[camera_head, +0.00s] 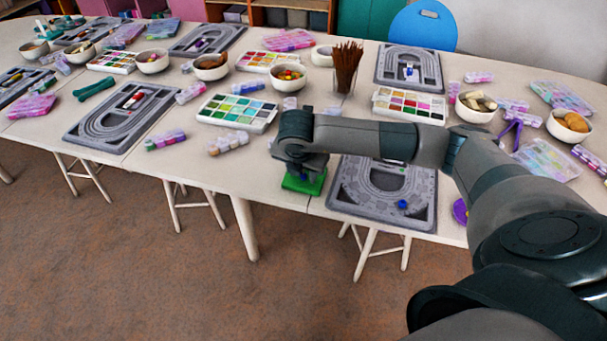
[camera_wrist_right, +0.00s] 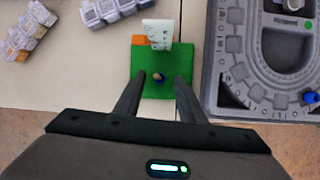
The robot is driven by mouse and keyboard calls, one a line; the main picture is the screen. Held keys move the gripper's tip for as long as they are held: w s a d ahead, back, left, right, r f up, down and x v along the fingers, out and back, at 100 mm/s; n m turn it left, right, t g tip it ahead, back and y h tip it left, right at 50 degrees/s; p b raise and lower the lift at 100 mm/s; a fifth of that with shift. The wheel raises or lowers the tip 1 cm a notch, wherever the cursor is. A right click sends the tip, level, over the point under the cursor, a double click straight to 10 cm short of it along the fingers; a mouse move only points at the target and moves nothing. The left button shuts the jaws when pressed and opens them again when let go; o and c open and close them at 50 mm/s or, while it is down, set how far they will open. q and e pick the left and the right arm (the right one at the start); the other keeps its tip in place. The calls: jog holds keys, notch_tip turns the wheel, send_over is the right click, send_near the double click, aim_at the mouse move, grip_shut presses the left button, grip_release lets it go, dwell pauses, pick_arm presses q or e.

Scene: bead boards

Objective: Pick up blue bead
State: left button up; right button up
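My right gripper (camera_head: 304,172) points down over a green square (camera_head: 297,186) at the table's front edge. In the right wrist view the gripper (camera_wrist_right: 160,78) is open, its two fingers apart. My left gripper is not in view.
A white card with dark marks (camera_wrist_right: 158,34) and an orange patch (camera_wrist_right: 137,40) are at the green square's far side. The grey board (camera_wrist_right: 214,60) lies close to the right. Clear bead boxes (camera_wrist_right: 105,10) stand beyond. Bare table (camera_wrist_right: 80,60) lies left of the green square.

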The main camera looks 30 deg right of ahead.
jog(key=shift+f, duration=0.1)
grip_shut()
dwell(0.5)
